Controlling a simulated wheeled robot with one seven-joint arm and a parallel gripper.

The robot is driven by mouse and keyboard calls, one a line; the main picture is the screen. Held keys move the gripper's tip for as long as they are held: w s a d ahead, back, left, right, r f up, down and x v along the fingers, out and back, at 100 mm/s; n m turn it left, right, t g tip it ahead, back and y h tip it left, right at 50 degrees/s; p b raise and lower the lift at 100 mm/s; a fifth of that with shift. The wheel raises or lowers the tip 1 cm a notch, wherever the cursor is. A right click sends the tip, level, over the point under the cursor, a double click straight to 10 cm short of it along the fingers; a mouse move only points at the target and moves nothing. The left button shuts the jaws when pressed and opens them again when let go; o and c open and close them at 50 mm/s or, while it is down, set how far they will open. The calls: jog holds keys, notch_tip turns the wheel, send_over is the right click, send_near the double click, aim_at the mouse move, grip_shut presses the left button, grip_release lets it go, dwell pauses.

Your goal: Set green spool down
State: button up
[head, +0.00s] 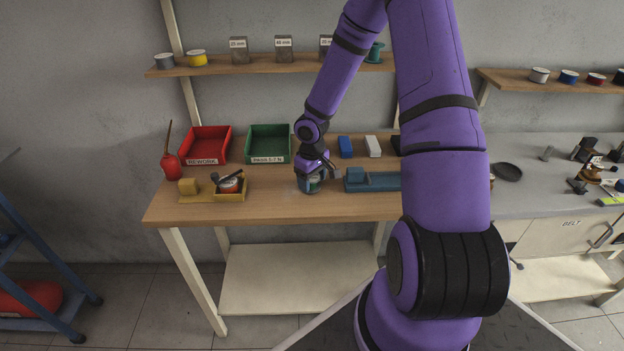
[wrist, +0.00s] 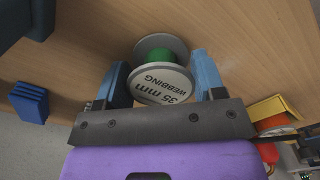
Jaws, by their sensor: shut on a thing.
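The green spool (wrist: 163,72) has pale round flanges, a green core and a label reading "35 mm WEBBING". In the wrist view it sits between the two blue fingers of my gripper (wrist: 160,85), which is shut on it. In the head view my gripper (head: 312,178) is low over the wooden bench (head: 280,208), with the green spool (head: 311,185) just below it at the bench top. I cannot tell whether the spool touches the wood.
A blue fixture (head: 372,181) stands close right of the spool. A yellow tray (head: 212,196) with small items lies to the left. Red (head: 206,145) and green (head: 268,144) bins stand behind, with a blue block (head: 345,147) and white block (head: 373,147). Bench front is clear.

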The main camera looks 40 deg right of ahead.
jog(key=o, duration=1)
jog(key=shift+f, duration=0.1)
notch_tip(320, 180, up, 13)
jog(key=s+a+r+t+h, duration=0.1)
jog(key=s+a+r, duration=0.2)
jog(key=r, duration=0.3)
jog(key=s+a+r+m+h, duration=0.1)
jog(key=s+a+r, duration=0.1)
jog(key=s+r, duration=0.3)
jog(key=s+a+r+t+h, duration=0.1)
jog(key=s+a+r, duration=0.15)
jog(key=r, duration=0.45)
jog(key=shift+s+a+r+m+t+y, duration=0.2)
jog(key=shift+s+a+r+t+y, duration=0.35)
jog(key=shift+s+a+r, duration=1.4)
jog(key=shift+s+a+r+m+t+y, duration=0.15)
jog(key=shift+s+r+t+y, duration=0.65)
jog(key=shift+s, duration=2.4)
jog(key=shift+s+a+r+m+t+y, duration=0.2)
jog(key=shift+s+a+r, duration=0.7)
jog(key=shift+s+r, duration=1.3)
jog(key=shift+s+f, duration=0.35)
jog(key=shift+f, duration=0.05)
